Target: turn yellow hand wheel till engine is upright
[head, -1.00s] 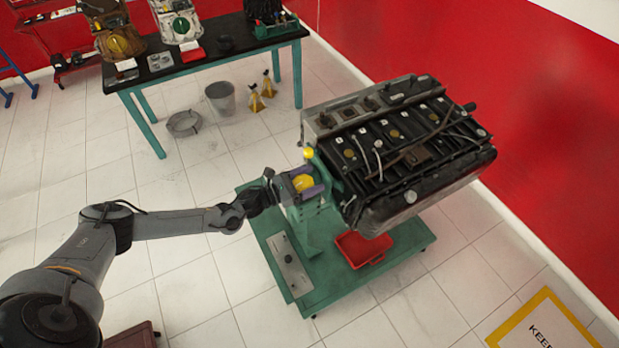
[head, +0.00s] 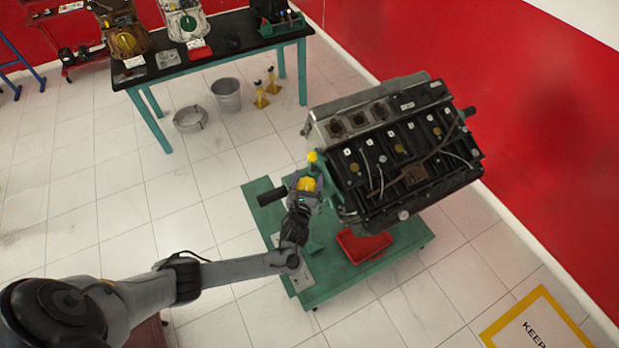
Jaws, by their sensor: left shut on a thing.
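The engine (head: 400,150) is mounted on a green wheeled stand (head: 370,277). It looks tilted, with its black ribbed cover side facing up and toward me. The yellow hand wheel (head: 307,184) is at the stand's left end, partly hidden by my left gripper. My left gripper (head: 304,192) reaches up from below and is shut on the hand wheel; its fingertips are hard to make out. My right gripper is not in view.
A red tray (head: 363,246) lies on the stand's base under the engine. A dark table (head: 220,48) with engine parts stands at the back left, with a bucket (head: 227,95) and yellow jack stands (head: 262,98) near it. The tiled floor left of the stand is clear.

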